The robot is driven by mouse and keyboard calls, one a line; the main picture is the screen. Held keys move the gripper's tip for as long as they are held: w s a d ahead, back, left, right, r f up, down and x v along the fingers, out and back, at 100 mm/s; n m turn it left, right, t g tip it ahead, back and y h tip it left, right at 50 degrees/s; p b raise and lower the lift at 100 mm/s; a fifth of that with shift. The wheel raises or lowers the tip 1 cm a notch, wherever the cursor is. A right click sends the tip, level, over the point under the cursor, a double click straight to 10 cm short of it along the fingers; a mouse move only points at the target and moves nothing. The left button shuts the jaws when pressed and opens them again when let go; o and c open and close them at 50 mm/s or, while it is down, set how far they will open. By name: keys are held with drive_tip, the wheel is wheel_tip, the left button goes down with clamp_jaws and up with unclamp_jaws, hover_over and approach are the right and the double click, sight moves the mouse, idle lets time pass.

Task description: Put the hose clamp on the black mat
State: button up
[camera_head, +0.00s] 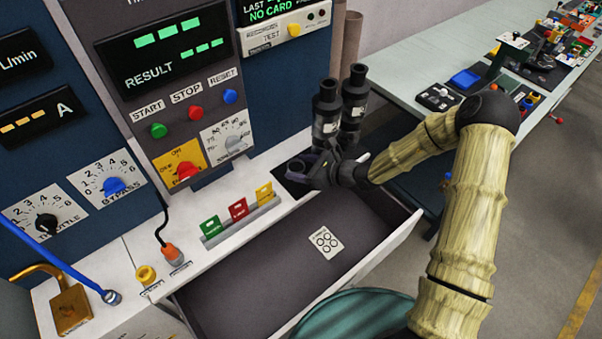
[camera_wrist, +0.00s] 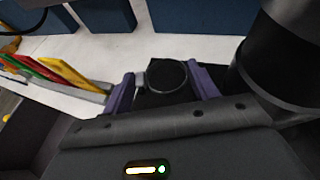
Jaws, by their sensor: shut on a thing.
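My gripper (camera_head: 302,166) is over the white ledge, in front of the two black cylinders. In the wrist view its purple fingers (camera_wrist: 164,88) stand on either side of a dark round ring, the hose clamp (camera_wrist: 167,77), and are shut on it. A small grey block shows at the clamp's left side. The black mat (camera_head: 291,181) is a dark patch on the ledge under and beside my gripper, mostly covered by it. The clamp is over the mat; I cannot tell whether they touch.
Two black cylinders (camera_head: 326,108) stand upright close behind my gripper. A rack of green, red and yellow cards (camera_head: 239,210) is on the ledge to the left. An open drawer (camera_head: 262,262) with a white card (camera_head: 326,242) lies in front.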

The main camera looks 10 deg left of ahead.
sight(300, 172)
wheel_tip(300, 172, down, 3)
drive_tip(key=shift+w+f, duration=0.1)
drive_tip(key=shift+d, duration=0.1)
drive_tip(key=shift+f, duration=0.1)
drive_tip(key=o, duration=0.7)
drive_tip(key=shift+c, duration=0.2)
drive_tip(key=shift+s, duration=0.2)
